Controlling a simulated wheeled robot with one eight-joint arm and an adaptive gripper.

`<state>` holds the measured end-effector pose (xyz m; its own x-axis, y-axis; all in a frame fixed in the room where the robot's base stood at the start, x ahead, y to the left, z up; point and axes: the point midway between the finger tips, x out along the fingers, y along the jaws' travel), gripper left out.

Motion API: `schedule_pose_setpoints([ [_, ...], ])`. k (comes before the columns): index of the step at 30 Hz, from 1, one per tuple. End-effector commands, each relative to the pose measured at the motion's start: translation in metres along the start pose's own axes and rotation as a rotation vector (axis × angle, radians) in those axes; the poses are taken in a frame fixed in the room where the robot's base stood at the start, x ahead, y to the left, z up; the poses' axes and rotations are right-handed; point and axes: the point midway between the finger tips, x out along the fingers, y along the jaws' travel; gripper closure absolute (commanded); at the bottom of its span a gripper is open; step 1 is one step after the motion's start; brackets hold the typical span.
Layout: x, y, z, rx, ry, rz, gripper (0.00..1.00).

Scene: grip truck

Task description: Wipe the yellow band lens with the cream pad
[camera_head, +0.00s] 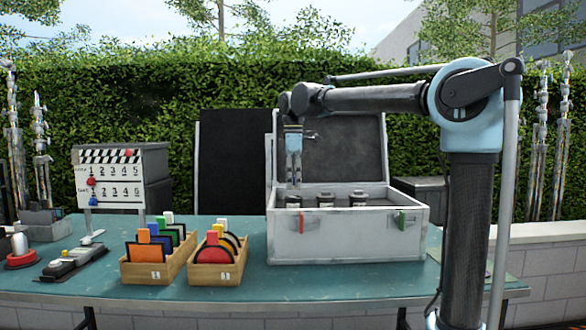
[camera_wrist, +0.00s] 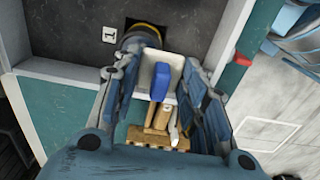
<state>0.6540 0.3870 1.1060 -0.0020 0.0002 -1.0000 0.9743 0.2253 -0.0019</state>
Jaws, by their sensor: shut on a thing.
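My gripper (camera_head: 294,182) points down over the left part of the open grey case (camera_head: 345,243). In the wrist view its fingers (camera_wrist: 165,95) are closed in on a cream pad (camera_wrist: 150,72) with a blue grip (camera_wrist: 159,82). The yellow band lens (camera_wrist: 141,34) stands dark and round, with a yellow ring, in the case beside the label 1. The pad's far end is right by the lens; I cannot tell whether they touch. In the head view, the pad is too small to make out and the yellow band is not clear.
Other dark lenses (camera_head: 357,199) stand farther right in the case. The raised lid (camera_head: 345,140) is behind my gripper. Wooden boxes (camera_head: 215,274) of coloured filters stand left of the case. A clapperboard (camera_head: 109,180) and a tray of tools (camera_head: 72,262) are farther left.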

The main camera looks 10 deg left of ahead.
Motion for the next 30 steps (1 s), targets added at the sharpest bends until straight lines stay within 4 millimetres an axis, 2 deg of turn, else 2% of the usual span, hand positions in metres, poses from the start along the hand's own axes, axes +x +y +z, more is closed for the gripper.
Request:
schedule_pose_setpoints([
  [15,-0.045,0.002,0.004,0.007,0.000,0.000,0.83],
  [30,-0.048,0.002,0.007,0.010,0.000,0.000,0.83],
])
